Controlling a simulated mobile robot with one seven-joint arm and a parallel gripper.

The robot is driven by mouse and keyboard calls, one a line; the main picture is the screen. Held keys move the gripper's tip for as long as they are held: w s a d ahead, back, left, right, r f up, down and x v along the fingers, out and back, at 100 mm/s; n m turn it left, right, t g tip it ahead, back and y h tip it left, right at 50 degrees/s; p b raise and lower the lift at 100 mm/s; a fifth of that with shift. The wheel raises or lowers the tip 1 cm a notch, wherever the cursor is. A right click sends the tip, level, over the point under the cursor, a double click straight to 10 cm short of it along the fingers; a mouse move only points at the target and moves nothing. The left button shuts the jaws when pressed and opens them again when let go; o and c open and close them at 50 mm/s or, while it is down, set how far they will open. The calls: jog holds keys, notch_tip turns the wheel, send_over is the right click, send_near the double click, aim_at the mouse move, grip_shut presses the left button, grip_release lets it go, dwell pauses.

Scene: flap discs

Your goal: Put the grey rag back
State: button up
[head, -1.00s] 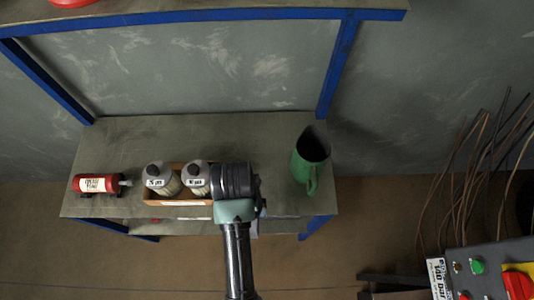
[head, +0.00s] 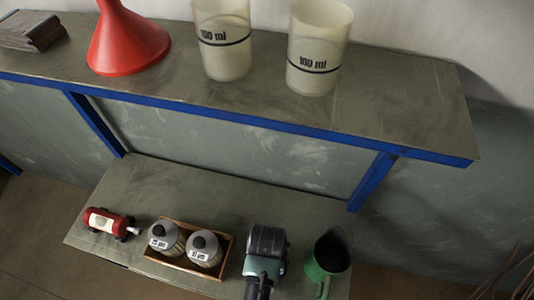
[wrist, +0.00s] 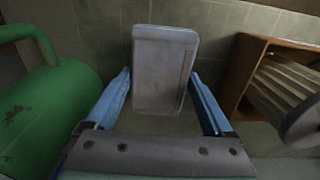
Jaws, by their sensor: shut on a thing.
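The grey rag (wrist: 165,70) shows in the wrist view as a flat, folded grey rectangle between my gripper's two blue fingers. My gripper (wrist: 160,82) is shut on it. In the head view my wrist hangs over the lower bench between the wooden crate and the green jug, and it hides the fingers and the rag. I cannot tell whether the rag touches the bench top.
The green jug (head: 327,261) stands close right of my wrist. The wooden crate (head: 228,252) with two grey-capped bottles is at left, then a red cylinder (head: 108,222). The upper shelf (head: 400,110) holds a grey stack (head: 30,30), a red funnel (head: 125,40) and two beakers (head: 222,45).

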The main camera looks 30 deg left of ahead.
jog(key=shift+f, duration=1.05)
jog(key=shift+f, duration=0.15)
jog(key=o, duration=1.1)
jog(key=shift+c, duration=0.2)
notch_tip(320, 180, up, 12)
jog(key=shift+w+f+p, duration=0.1)
jog(key=shift+f+p, duration=0.1)
jog(key=shift+p, duration=0.35)
jog(key=shift+r, duration=0.4)
jog(key=shift+f, duration=0.1)
